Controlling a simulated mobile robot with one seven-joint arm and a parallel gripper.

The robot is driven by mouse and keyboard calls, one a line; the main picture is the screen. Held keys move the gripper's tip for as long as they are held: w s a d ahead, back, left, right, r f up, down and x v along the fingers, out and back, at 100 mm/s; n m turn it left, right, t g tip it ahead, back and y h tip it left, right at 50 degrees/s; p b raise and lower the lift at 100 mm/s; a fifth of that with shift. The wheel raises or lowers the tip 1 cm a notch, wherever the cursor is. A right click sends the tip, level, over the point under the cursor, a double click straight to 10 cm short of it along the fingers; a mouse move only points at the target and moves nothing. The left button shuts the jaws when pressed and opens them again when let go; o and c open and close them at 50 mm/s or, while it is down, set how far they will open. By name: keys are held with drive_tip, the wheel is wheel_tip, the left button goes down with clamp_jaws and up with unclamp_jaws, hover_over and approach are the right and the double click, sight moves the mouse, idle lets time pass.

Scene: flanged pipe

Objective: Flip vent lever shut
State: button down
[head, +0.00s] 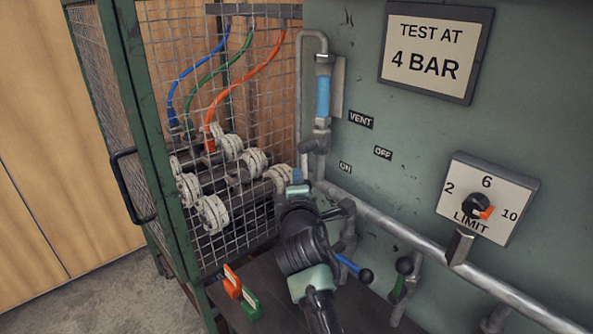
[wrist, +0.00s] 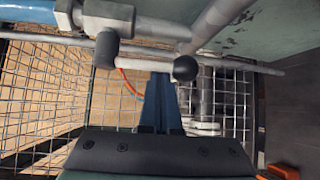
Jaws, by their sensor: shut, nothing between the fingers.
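The vent valve's lever (wrist: 148,63) shows in the wrist view as a pale rod running from a dark pivot (wrist: 106,48) to a black ball knob (wrist: 186,68). In the head view the vent valve (head: 320,142) sits below the blue sight tube (head: 323,96), left of the VENT label (head: 361,119); its lever is hard to make out there. My gripper (head: 297,176) points up just below this valve. In the wrist view its blue fingers (wrist: 160,100) are shut and empty, with their tips close to the lever; contact cannot be told.
A grey pipe (head: 420,239) runs along the green panel. A blue-handled lever (head: 352,266) and a green-handled lever (head: 401,277) stick out lower right. Orange (head: 232,281) and green tags lie below.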

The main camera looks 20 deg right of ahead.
drive_tip(key=s+r+n+g+p, duration=0.1)
drive_tip(key=g+p, duration=0.3)
drive_tip(key=p, duration=0.4)
drive_tip(key=s+d+r+n+g+h+p, duration=0.1)
drive_tip(key=s+r+n+g+p, duration=0.1)
drive_tip(key=p, duration=0.7)
drive_tip(key=s+d+r+n+g+p, duration=0.1)
drive_tip(key=s+r+n+g+p, duration=0.1)
drive_tip(key=g+p, duration=0.4)
drive_tip(key=shift+s+d+r+n+h+p, duration=0.15)
drive_tip(key=shift+r+n+h+p, duration=0.15)
drive_tip(key=shift+r+n+p, duration=0.7)
drive_tip(key=shift+f, duration=0.1)
